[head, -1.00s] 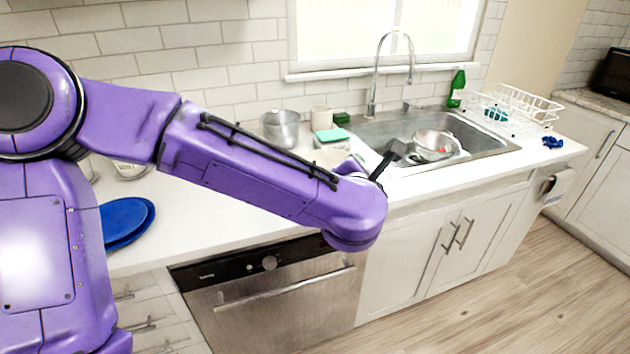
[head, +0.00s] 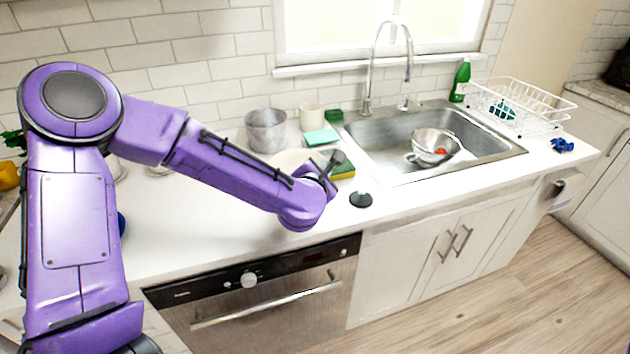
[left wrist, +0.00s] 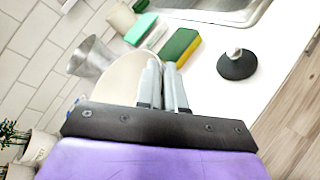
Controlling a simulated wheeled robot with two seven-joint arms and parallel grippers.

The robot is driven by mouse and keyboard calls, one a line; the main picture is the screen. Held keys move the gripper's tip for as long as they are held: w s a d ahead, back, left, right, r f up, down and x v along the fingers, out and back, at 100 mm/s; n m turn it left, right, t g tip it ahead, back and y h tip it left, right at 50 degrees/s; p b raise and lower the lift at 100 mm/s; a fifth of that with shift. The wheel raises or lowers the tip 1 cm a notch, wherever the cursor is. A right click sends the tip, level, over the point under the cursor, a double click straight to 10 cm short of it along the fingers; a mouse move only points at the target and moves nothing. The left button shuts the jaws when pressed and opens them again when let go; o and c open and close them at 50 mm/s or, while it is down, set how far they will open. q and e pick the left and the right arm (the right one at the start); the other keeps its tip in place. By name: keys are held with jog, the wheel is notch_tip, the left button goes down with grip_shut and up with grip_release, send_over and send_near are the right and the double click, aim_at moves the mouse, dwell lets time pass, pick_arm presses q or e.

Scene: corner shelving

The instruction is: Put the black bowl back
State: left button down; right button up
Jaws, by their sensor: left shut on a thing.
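I see no clearly black bowl in either view. A cream dish (left wrist: 118,80) stands beside my left gripper (left wrist: 165,64) in the left wrist view, and its right rim meets the fingers. The fingers are close together and appear shut on that rim. In the head view my left gripper (head: 336,160) is low over the counter, and the cream dish (head: 288,158) is partly hidden behind my arm. A small black round piece with a pale knob (left wrist: 237,65) sits apart on the counter, also seen in the head view as a dark disc (head: 360,200). My right gripper is not in view.
A yellow-green sponge (left wrist: 180,46) lies beside the dish. A metal pot (head: 266,132), a cream cup (head: 311,116) and a teal block (head: 320,138) stand behind. The sink (head: 385,130) holds a metal colander (head: 432,142). The front counter is mostly clear.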

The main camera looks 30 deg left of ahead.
pick_arm(q)
jog(key=f, duration=0.1)
jog(key=a+f+p, duration=0.1)
jog(key=f, duration=0.1)
jog(key=a+f, duration=0.1)
jog(key=f, duration=0.1)
jog(key=shift+w+f, duration=0.2)
jog(key=shift+w, duration=0.15)
jog(key=shift+w+f, duration=0.1)
jog(key=shift+f, duration=0.05)
jog(key=c, duration=1.2)
grip_release()
jog(key=shift+c, duration=0.2)
jog(key=shift+s+d, duration=0.2)
jog(key=shift+s, duration=0.25)
jog(key=p+v, duration=0.2)
jog(key=v, duration=0.9)
jog(key=shift+r+p, duration=0.2)
jog(key=shift+p, duration=0.15)
